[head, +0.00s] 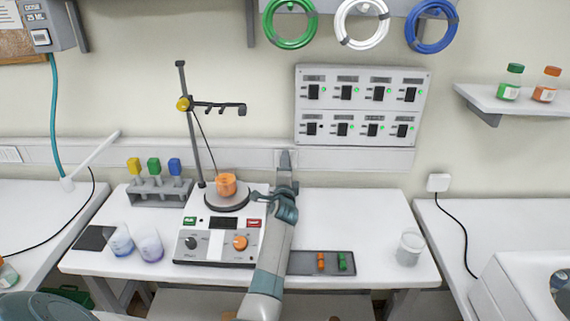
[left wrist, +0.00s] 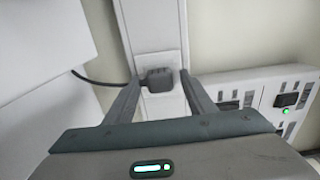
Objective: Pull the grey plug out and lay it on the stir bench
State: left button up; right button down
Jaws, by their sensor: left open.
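The grey plug (left wrist: 160,81) sits in a white outlet plate (left wrist: 158,58) on the wall trunking in the left wrist view, its dark cable (left wrist: 98,79) running off to the left. My left gripper (left wrist: 158,76) is open, with one finger on each side of the plug; I cannot tell whether they touch it. In the head view my left gripper (head: 285,157) reaches up to the trunking behind the bench and hides the plug. The stir bench (head: 345,220) is the white middle table. My right gripper is not in view.
A hotplate stirrer (head: 218,247) with an orange vessel (head: 226,185) and clamp stand (head: 189,120) stands left of my arm. A grey tray (head: 297,262) with small orange and green items lies at the front. A beaker (head: 410,249) stands right. The bench's back right is clear.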

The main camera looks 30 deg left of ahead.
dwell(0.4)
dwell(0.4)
pick_arm(q)
jog(key=shift+c, duration=0.9)
grip_shut()
jog(key=shift+s+d, duration=0.1)
jog(key=shift+p+v, duration=1.3)
jog(key=shift+v, duration=1.55)
